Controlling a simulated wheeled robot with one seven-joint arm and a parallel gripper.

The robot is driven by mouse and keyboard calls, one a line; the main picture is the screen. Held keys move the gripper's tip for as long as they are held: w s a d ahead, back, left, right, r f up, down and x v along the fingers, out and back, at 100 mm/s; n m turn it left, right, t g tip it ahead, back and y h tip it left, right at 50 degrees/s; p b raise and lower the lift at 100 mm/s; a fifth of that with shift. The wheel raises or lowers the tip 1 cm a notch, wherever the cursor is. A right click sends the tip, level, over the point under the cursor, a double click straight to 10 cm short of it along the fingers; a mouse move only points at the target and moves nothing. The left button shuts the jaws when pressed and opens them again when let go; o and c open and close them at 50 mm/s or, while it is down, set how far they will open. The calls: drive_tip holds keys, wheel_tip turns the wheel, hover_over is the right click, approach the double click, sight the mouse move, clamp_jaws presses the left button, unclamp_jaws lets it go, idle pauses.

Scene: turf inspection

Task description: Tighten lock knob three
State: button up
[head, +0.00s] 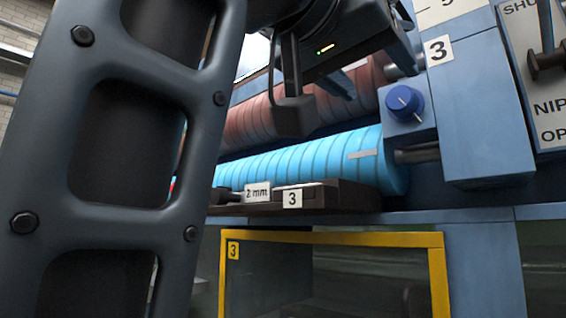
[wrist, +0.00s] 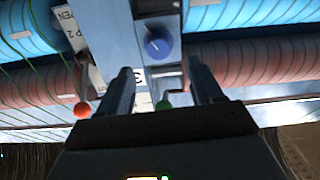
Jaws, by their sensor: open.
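Lock knob three (head: 405,103) is a blue round knob with a white pointer mark, on a light blue block of the frame beside the number 3 plate (head: 438,50). In the wrist view the knob (wrist: 158,43) shows beyond the fingertips, roughly midway between them, with nothing gripping it. My gripper (wrist: 161,80) is open and empty, apart from the knob. In the head view my gripper (head: 316,105) hangs in front of the rollers, left of the knob, partly hidden by its own body.
A cyan roller (head: 290,163) lies below a reddish roller (head: 262,122), left of the knob. A dark ledge with a "2 mm" tag (head: 257,193) runs below. A green-ended lever (wrist: 166,104) and a red-ended lever (wrist: 82,110) show in the wrist view. A yellow-framed guard (head: 335,238) is underneath.

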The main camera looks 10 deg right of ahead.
sight(398, 97)
drive_tip(key=shift+p+x, duration=1.15)
drive_tip(key=shift+x, duration=2.8)
drive_tip(key=shift+c, duration=0.3)
drive_tip(key=c, duration=1)
